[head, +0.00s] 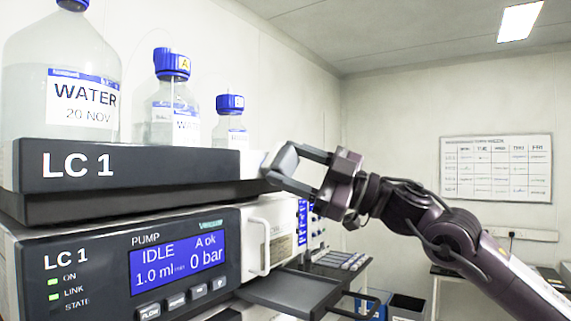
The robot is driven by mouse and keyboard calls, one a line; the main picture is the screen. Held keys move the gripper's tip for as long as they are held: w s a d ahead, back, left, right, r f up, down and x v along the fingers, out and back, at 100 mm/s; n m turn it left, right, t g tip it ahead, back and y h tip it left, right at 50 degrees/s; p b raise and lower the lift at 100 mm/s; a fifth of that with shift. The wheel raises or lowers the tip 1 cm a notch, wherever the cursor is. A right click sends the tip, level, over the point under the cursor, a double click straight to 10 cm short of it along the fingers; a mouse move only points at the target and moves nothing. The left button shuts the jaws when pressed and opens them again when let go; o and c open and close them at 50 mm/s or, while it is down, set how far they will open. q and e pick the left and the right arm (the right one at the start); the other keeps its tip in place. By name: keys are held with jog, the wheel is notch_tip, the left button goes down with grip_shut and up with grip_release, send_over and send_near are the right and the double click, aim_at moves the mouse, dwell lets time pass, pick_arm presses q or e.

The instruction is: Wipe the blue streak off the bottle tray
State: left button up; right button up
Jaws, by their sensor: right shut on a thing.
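The bottle tray (150,167) is a dark slab marked "LC 1" on top of the pump unit. It carries a large bottle labelled WATER (62,85), a medium bottle (172,105) and a small bottle (231,124), all blue-capped. I see no blue streak on the visible tray front; the tray's top is mostly hidden. My left gripper is not in view.
The pump unit (60,245) with a lit blue screen (178,263) stands below the tray. A white handle (258,248) sticks out on its right, above a dark open shelf (290,291). A wall chart (496,168) hangs behind. Open room lies to the right.

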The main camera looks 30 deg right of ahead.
jog(key=shift+w+d+r+p, duration=0.15)
jog(key=shift+w+d+p, duration=0.15)
jog(key=shift+d, duration=0.25)
jog(key=shift+w+d+f+p, duration=0.2)
jog(key=shift+d+f+p, duration=0.05)
jog(key=shift+d+p, duration=0.2)
jog(key=shift+s+a+r, duration=0.1)
jog(key=shift+s+a, duration=0.1)
jog(key=shift+a, duration=0.3)
jog(key=shift+s+a+r, duration=0.1)
jog(key=shift+s+a, duration=0.1)
jog(key=shift+a, duration=0.3)
jog(key=shift+s+a, duration=0.25)
jog(key=shift+a, duration=0.4)
jog(key=shift+s+a, duration=0.3)
jog(key=shift+a, duration=0.35)
jog(key=shift+s+a, duration=0.25)
jog(key=shift+a, duration=0.4)
jog(key=shift+f+b, duration=0.1)
jog(key=shift+b, duration=0.25)
